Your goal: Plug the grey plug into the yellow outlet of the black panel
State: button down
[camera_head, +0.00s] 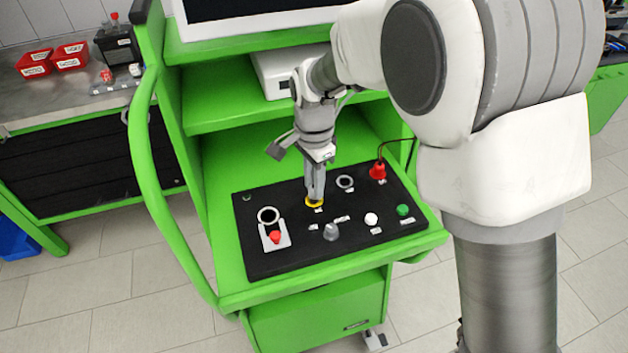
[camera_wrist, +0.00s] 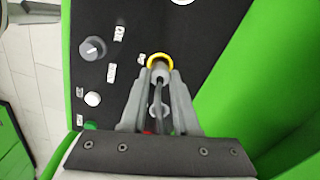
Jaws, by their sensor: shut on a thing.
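The black panel (camera_head: 290,255) lies on the green bench shelf, and part of it fills the wrist view (camera_wrist: 115,75). The yellow outlet (camera_head: 314,204) is a ring near the panel's middle, and it also shows in the wrist view (camera_wrist: 159,58). My gripper (camera_head: 315,192) points down at the outlet. In the wrist view its fingers (camera_wrist: 162,85) are shut on the grey plug (camera_wrist: 161,73), with its cable trailing back between them. The plug's front end overlaps the yellow ring. I cannot tell how deep it sits. In the head view the fingers hide the plug.
A red plug (camera_head: 378,171) with a dark cable stands at the panel's right rear. A grey knob (camera_head: 331,232), white button (camera_head: 371,219), green button (camera_head: 403,210) and red button (camera_head: 275,237) line the front. A green upper shelf (camera_head: 225,115) is behind my wrist.

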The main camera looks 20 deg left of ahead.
jog(key=shift+f+b, duration=0.45)
jog(key=shift+f, duration=0.3)
jog(key=shift+c, duration=0.9)
grip_release()
jog(key=shift+r, duration=0.2)
jog(key=shift+r+p, duration=3)
jog(key=shift+r, duration=0.9)
jog(key=shift+d, duration=0.1)
